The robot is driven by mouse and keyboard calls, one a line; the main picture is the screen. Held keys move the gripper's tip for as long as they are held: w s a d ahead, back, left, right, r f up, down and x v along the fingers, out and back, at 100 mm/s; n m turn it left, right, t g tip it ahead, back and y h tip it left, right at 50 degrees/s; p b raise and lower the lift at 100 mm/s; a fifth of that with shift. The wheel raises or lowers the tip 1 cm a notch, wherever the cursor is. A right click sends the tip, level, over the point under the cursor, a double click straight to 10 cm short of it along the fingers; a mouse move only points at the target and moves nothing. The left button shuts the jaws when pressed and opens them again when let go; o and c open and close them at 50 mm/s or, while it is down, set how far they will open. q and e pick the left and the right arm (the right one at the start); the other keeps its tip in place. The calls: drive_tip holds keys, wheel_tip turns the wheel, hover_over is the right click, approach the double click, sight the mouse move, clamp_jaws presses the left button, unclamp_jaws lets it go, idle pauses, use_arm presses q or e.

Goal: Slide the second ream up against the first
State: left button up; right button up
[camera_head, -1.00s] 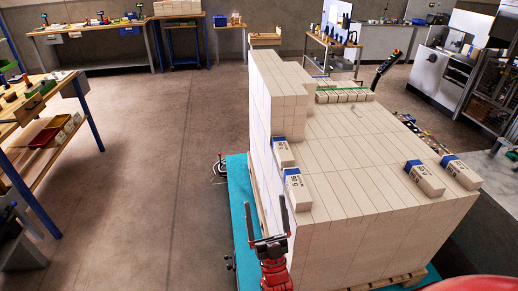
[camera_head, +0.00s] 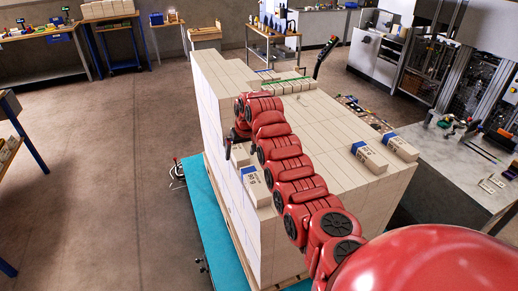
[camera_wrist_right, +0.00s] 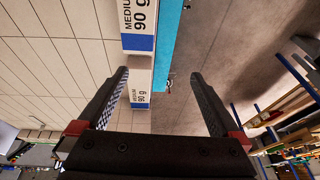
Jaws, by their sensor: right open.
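Two white reams with blue ends and "90 g" labels lie near the left edge of the large stack top, a farther one (camera_head: 240,156) and a nearer one (camera_head: 257,190). My right arm reaches across the stack, and its gripper (camera_head: 231,146) is at the left edge by the farther ream, partly hidden by the arm. In the right wrist view the right gripper (camera_wrist_right: 160,88) is open, with its fingers apart. One ream (camera_wrist_right: 140,85) shows between the fingers and another (camera_wrist_right: 140,25) lies beyond; they look close end to end. Contact cannot be told. My left gripper is not in view.
Two more reams, (camera_head: 369,157) and (camera_head: 401,147), lie on the right of the stack top. A taller block of reams (camera_head: 215,80) rises at the far left. The turquoise platform (camera_head: 215,220) runs beneath, with open floor to the left.

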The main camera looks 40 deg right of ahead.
drive_tip(key=s+d+r+g, duration=0.1)
drive_tip(key=s+r+g, duration=0.35)
drive_tip(key=s, duration=0.45)
drive_tip(key=p, duration=0.2)
hover_over(259, 189)
wheel_tip(259, 189, down, 5)
drive_tip(key=shift+t, duration=0.35)
wheel_tip(259, 189, down, 4)
drive_tip(key=shift+a+b, duration=0.1)
drive_tip(key=shift+b, duration=1.1)
wheel_tip(259, 189, down, 6)
drive_tip(key=p, duration=0.3)
drive_tip(key=shift+r, duration=0.2)
drive_tip(key=shift+f, duration=1.1)
clamp_jaws()
